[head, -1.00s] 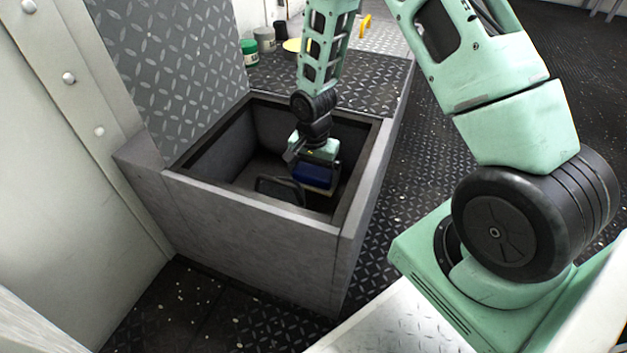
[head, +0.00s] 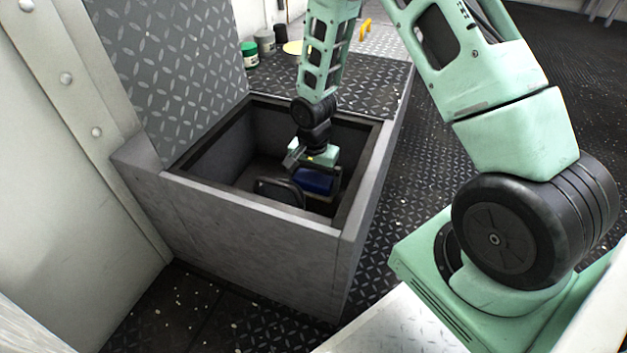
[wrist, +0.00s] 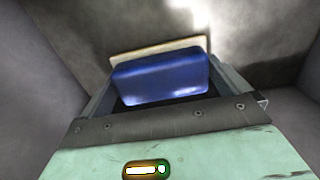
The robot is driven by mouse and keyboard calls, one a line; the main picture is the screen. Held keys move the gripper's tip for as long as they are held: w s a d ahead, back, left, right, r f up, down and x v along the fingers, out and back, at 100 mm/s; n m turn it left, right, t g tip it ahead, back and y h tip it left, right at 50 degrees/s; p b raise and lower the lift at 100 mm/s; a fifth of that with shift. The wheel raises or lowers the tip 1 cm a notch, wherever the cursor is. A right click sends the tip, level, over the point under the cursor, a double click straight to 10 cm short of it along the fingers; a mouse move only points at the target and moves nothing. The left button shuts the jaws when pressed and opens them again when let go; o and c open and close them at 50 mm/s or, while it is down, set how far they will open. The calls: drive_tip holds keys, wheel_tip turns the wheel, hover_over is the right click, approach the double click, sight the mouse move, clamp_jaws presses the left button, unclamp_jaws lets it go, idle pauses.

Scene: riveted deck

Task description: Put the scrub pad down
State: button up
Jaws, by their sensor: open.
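The scrub pad is a blue block with a pale layer; it shows in the head view (head: 318,181) inside the open grey bin (head: 250,235). It also shows in the wrist view (wrist: 162,80), between and just beyond the fingers. My gripper (head: 312,172) reaches down into the bin and is open around the pad. In the wrist view my gripper (wrist: 165,92) has a finger on each side of the pad. Whether the pad rests on the bin floor is hard to tell.
A dark handle-like loop (head: 278,190) stands in the bin left of the pad. The bin walls surround my gripper closely. A tilted tread-plate lid (head: 175,75) rises at the left. A green jar (head: 250,55) and a grey jar (head: 266,43) stand behind on the deck.

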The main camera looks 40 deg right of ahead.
sight(314, 177)
wheel_tip(314, 177, up, 17)
drive_tip(key=p, duration=1.1)
drive_tip(key=s+a+r+n, duration=0.4)
drive_tip(key=a+r+n, duration=0.1)
drive_tip(key=a+r, duration=0.15)
drive_tip(key=s+a+r+n, duration=0.4)
drive_tip(key=s+a+r, duration=0.1)
drive_tip(key=a+r, duration=0.15)
drive_tip(key=s+a+r+n, duration=0.2)
drive_tip(key=s+a+n, duration=0.1)
drive_tip(key=s+n, duration=0.2)
drive_tip(key=s+a+r+n, duration=0.3)
drive_tip(key=s+n, duration=0.2)
drive_tip(key=s, duration=0.4)
drive_tip(key=shift+s+r+y, duration=0.3)
wheel_tip(314, 177, up, 42)
drive_tip(key=p, duration=4.2)
